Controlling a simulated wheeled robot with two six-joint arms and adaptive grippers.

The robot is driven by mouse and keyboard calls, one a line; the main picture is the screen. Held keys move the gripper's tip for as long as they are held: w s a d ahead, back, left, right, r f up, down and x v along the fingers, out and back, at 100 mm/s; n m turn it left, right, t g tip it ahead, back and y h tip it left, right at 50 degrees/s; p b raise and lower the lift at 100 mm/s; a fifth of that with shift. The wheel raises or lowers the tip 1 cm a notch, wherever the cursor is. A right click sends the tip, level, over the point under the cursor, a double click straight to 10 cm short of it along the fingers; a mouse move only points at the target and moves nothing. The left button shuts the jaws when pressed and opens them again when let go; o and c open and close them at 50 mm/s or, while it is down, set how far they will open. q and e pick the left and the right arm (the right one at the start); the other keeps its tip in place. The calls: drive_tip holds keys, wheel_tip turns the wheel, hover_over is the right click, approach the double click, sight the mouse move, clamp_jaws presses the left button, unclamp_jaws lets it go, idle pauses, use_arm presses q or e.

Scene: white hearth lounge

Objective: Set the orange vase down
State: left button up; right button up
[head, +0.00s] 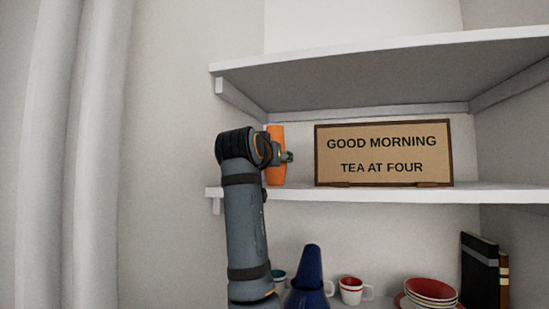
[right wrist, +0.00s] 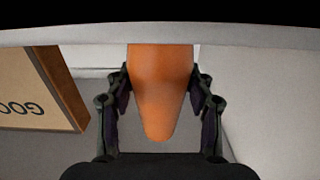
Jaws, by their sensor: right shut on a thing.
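The orange vase (head: 275,172) is upright at the left end of the middle shelf (head: 380,193), left of the framed sign. My right gripper (head: 284,157) is shut on it, partly hidden behind my arm. In the right wrist view, which is upside down, the vase (right wrist: 160,75) sits between the two fingers of my right gripper (right wrist: 160,95), one on each side. The vase's base meets the shelf edge (right wrist: 240,37) in that view; I cannot tell whether it touches or hovers just above. My left gripper is not in view.
The sign (head: 383,153) reading "GOOD MORNING TEA AT FOUR" stands close right of the vase. An upper shelf (head: 380,70) hangs above. Below are a dark blue tapered object (head: 311,275), a red-and-white mug (head: 350,290), red bowls (head: 432,290) and books (head: 479,270).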

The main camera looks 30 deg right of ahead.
drive_tip(key=shift+w+d, duration=0.1)
drive_tip(key=shift+w, duration=0.05)
drive_tip(key=o, duration=1.1)
drive_tip(key=shift+f, duration=0.1)
drive_tip(key=shift+c, duration=0.2)
drive_tip(key=shift+o, duration=1.3)
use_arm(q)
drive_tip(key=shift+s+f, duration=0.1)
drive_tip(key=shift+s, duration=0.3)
use_arm(e)
drive_tip(key=shift+a, duration=0.2)
drive_tip(key=shift+s+a+b, duration=0.15)
drive_tip(key=shift+s+b, duration=0.05)
drive_tip(key=shift+b, duration=0.1)
use_arm(q)
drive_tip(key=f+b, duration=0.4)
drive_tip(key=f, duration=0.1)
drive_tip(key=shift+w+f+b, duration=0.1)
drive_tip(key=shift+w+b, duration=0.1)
drive_tip(key=shift+b, duration=0.15)
use_arm(e)
drive_tip(key=v, duration=1.1)
drive_tip(key=shift+s+a, duration=0.1)
drive_tip(key=shift+s, duration=0.05)
